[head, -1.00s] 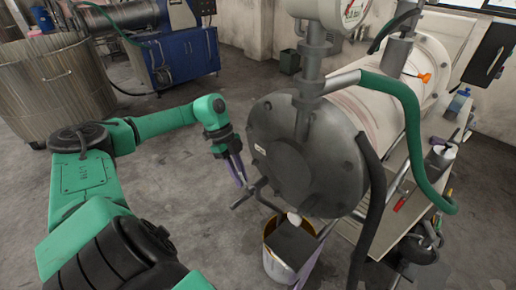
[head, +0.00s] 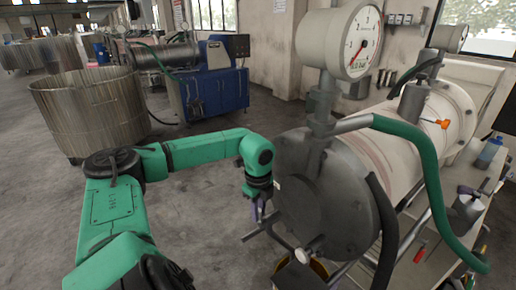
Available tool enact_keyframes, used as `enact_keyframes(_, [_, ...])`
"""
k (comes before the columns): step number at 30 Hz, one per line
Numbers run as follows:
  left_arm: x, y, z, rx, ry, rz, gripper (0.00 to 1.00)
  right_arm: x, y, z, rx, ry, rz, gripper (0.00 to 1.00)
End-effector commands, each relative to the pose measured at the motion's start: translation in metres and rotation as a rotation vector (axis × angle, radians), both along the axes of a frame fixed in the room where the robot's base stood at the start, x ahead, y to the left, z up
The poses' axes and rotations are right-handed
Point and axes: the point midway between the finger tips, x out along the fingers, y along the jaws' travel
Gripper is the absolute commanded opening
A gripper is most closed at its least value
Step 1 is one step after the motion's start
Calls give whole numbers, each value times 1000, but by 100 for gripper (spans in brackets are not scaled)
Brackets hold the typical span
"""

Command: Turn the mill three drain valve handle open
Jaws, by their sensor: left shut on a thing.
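The mill is a large drum with a dark grey round end plate (head: 325,200) in the right half of the head view. A thin metal drain valve handle (head: 262,223) sticks out at the lower left of that plate. My left gripper (head: 258,212) comes down on it from above, its purple-grey fingers shut on the handle. The fingertips are small and partly hidden by the wrist. A pale round fitting (head: 303,255) shows below the plate, above a bucket (head: 321,269) that is mostly cut off. My right gripper is not in view.
A pressure gauge (head: 340,42) stands on top of the mill. A green hose (head: 432,180) and a black hose (head: 386,225) hang at its right. A cart (head: 437,254) with bottles stands right. A large metal vat (head: 92,105) and blue machine (head: 212,92) stand behind; grey floor lies between.

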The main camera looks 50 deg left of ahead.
Motion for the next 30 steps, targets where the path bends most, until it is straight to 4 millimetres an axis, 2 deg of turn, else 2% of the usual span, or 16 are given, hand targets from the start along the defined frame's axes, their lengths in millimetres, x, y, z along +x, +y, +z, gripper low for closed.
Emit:
enact_keyframes(7, [-1, -1, -1, -1, 2, -2, 0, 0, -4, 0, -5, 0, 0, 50])
enact_keyframes(8, [-1, -1, -2, -1, 3, -2, 29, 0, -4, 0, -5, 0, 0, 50])
enact_keyframes(9, [-1, -1, -2, -1, 3, -2, 44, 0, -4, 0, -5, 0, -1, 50])
enact_keyframes(10, [-1, 0, -1, -1, 3, -2, 51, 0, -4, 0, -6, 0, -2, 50])
enact_keyframes(22, [0, 0, 5, 0, 0, -1, 51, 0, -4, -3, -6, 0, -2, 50])
enact_keyframes(26, [0, 0, 26, 1, -3, -1, 51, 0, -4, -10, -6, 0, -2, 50])
enact_keyframes(30, [0, -2, 67, -3, -4, -2, 51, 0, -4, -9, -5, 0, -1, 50])
